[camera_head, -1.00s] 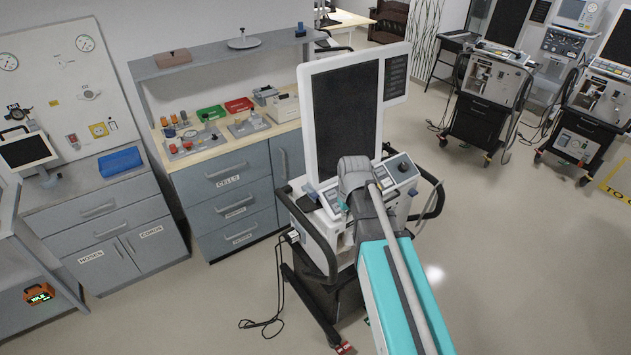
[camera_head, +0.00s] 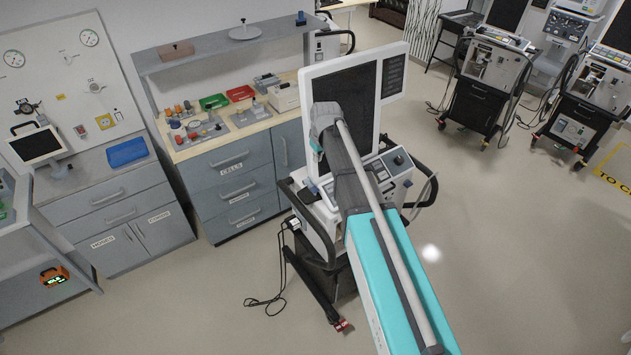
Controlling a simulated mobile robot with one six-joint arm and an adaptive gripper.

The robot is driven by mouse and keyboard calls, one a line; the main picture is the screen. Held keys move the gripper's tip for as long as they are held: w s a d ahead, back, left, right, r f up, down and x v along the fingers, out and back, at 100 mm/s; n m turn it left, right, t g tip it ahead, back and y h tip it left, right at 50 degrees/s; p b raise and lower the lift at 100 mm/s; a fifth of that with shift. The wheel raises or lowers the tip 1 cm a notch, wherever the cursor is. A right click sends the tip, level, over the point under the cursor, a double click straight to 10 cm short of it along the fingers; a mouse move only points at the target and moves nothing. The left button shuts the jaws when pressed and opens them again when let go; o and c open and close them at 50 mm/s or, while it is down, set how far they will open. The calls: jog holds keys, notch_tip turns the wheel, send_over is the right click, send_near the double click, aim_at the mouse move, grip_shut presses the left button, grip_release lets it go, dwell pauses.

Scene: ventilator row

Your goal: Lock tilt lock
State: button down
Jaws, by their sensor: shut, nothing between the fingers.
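The ventilator's large dark screen with a white frame (camera_head: 396,52) stands upright above its cart in the middle of the view. My arm crosses in front of it. Only a small teal and dark part of my gripper (camera_head: 316,146) shows below the wrist, in front of the screen's lower left; it is shut and empty. Its fingertips are mostly hidden by my arm. I cannot make out the tilt lock; the screen's lower middle and its mount are behind my arm. The ventilator's control panel (camera_head: 396,166) shows right of my arm.
A black side handle (camera_head: 427,190) and a cable (camera_head: 267,305) on the floor flank the cart. A counter with drawers (camera_head: 232,182) stands close on the left, under a grey shelf (camera_head: 215,46). Other ventilators (camera_head: 484,88) stand back right.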

jog(key=shift+f, duration=0.15)
dwell(0.3)
jog(key=b, duration=1)
send_over(316, 188)
jog(key=x, duration=0.3)
jog(key=s+x, duration=0.1)
jog(key=x, duration=0.5)
jog(key=shift+s+d+f, duration=0.1)
jog(key=shift+s+f, duration=0.05)
jog(key=shift+f, duration=0.25)
jog(key=shift+s+d+f+b, duration=0.1)
jog(key=shift+s+f+b, duration=0.05)
jog(key=shift+f+b, duration=0.8)
jog(key=shift+s+d+f+b, duration=0.1)
jog(key=shift+s+f+b, duration=0.05)
jog(key=shift+f+b, duration=0.8)
jog(key=shift+d, duration=0.2)
